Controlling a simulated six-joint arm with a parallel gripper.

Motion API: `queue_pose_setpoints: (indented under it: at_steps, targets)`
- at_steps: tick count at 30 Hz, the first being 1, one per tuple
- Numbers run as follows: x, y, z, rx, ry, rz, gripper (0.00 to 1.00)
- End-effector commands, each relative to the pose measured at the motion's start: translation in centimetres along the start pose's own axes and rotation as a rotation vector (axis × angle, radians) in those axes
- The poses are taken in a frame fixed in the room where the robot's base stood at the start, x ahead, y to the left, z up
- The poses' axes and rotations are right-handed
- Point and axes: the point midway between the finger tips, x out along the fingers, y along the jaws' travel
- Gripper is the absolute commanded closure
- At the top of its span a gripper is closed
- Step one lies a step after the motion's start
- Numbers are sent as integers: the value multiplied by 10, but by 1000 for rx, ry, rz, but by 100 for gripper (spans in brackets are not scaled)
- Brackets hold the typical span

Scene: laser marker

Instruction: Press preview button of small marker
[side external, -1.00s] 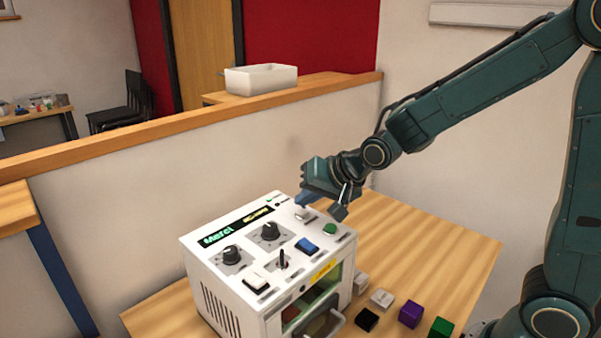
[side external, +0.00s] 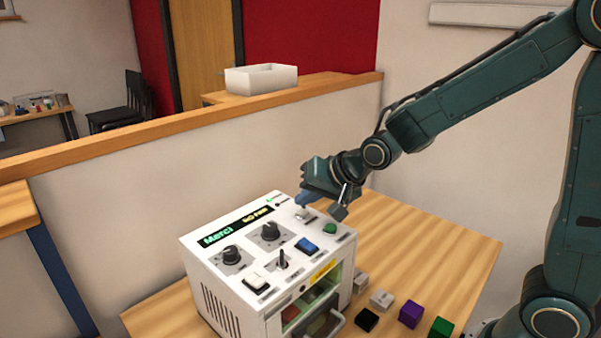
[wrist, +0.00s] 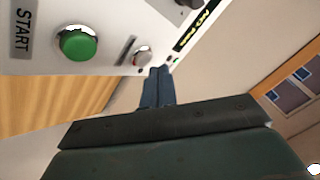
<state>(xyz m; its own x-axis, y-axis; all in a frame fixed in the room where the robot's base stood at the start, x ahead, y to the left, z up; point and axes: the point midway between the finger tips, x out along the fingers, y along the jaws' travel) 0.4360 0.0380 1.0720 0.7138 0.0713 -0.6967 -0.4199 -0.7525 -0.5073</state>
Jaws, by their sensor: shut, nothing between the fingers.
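The small marker is a white box (side external: 217,281) on the wooden table, with knobs, a toggle switch and several buttons on its top panel. My gripper (side external: 302,205) is over the far right part of that panel, its blue fingers shut and empty. A pale silver button (side external: 301,215) sits right beneath the fingertips; it also shows in the wrist view (wrist: 143,56), just beyond the fingertips (wrist: 157,70). I cannot tell whether they touch. Its label is unreadable, so I cannot confirm it is the preview button. A green button (wrist: 77,44) labelled START is beside it.
A blue button (side external: 307,245) and a white rocker (side external: 256,283) are nearer the panel's front. A black (side external: 366,319), a purple (side external: 411,314) and a green block (side external: 441,327) lie right of the marker.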

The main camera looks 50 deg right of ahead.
Motion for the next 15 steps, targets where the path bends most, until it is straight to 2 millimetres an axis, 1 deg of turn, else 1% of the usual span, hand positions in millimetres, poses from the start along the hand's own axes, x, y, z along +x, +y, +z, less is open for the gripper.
queue_pose_setpoints:
  at_steps: [15]
  targets:
    - [6,4,4,0,-1,1,100]
